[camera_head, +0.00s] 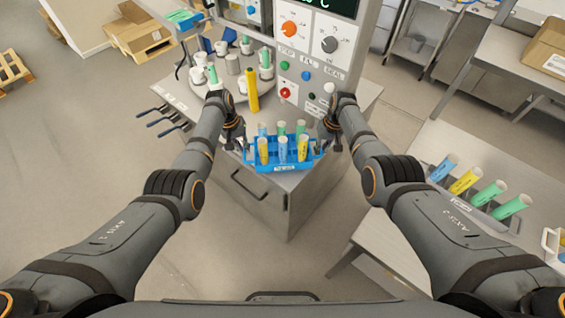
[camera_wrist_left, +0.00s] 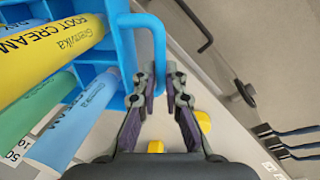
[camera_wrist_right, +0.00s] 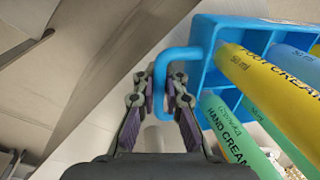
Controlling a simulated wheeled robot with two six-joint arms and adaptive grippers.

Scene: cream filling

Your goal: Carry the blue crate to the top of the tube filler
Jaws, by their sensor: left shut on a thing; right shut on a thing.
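The blue crate (camera_head: 278,166) holds several blue, yellow and green cream tubes standing in its compartments. It is held level between my two grippers, in front of the tube filler (camera_head: 312,62); the head view does not show whether it touches the surface below. My left gripper (camera_head: 235,143) is shut on the crate's left handle, and the blue handle bar shows between its fingers in the left wrist view (camera_wrist_left: 160,85). My right gripper (camera_head: 331,143) is shut on the opposite handle, seen between its fingers in the right wrist view (camera_wrist_right: 160,88).
The filler has knobs and buttons on its panel, a round carousel (camera_head: 228,85) with tubes and cups, and a tall yellow tube (camera_head: 252,90). A side table (camera_head: 455,225) at right holds several tubes. Cardboard boxes (camera_head: 140,35) lie at the back left.

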